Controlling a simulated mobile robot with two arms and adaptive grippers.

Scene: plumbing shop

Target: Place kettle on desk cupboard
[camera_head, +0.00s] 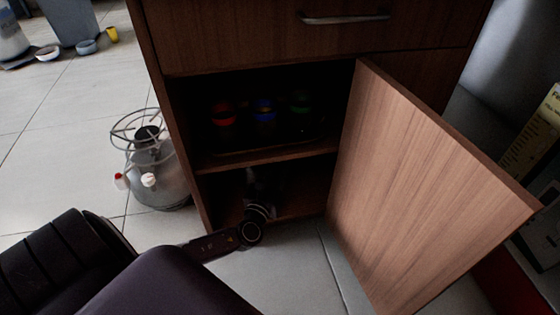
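The wooden desk cupboard (266,155) stands in the middle, with its door (425,190) swung open to the right. Its upper and lower compartments are open and dark. My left arm comes in from the lower left, and my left gripper (258,184) reaches into the lower compartment. Its fingers are too dark to show whether they are open or shut, or whether they hold anything. I cannot make out a kettle anywhere; one may be hidden in the dark compartment. My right gripper is not in view.
Jars with red (223,112), blue (264,109) and green (300,103) tops stand in the upper compartment. A grey gas cylinder with a burner ring (170,182) stands on the floor close left of the cupboard. The tiled floor farther left is mostly clear.

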